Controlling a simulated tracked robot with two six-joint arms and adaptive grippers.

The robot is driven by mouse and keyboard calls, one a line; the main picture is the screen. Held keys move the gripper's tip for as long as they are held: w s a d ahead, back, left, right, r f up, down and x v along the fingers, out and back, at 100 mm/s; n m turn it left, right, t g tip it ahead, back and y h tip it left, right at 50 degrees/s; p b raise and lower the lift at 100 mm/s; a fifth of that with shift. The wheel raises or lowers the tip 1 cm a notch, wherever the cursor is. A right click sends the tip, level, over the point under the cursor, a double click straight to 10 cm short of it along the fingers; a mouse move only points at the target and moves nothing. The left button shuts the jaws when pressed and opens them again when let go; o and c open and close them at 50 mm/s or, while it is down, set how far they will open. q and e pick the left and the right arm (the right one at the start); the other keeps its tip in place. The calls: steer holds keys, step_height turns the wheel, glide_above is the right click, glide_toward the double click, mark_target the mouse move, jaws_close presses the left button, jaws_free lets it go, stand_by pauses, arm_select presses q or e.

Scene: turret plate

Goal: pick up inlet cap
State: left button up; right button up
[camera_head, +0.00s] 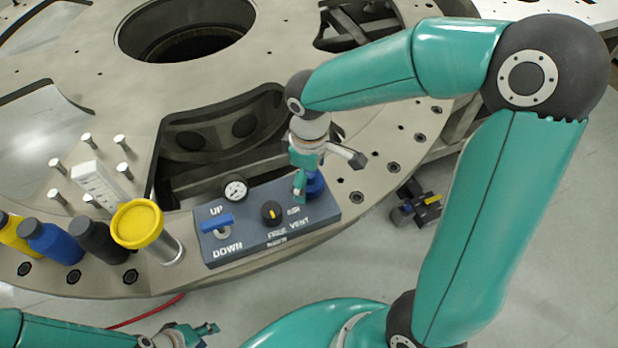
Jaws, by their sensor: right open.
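A round blue cap-like part (315,184) sits at the right end of the blue-grey control box, partly hidden behind my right gripper. A wide yellow cap (138,222) sits on top of an upright metal cylinder left of the box. No label shows which of the two is the inlet cap. My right gripper (326,172) is open, fingers spread, with one finger in front of the blue part; whether it touches cannot be told. My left gripper (207,335) is low at the bottom edge, partly cut off, away from both caps; its opening is unclear.
The control box (228,249) carries a gauge (236,189), a blue lever (217,221) and a black knob (271,211). A white block (100,184) stands among metal pegs. The plate (283,20) has large openings.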

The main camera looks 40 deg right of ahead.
steer(key=c, duration=1)
steer(key=shift+o, duration=0.2)
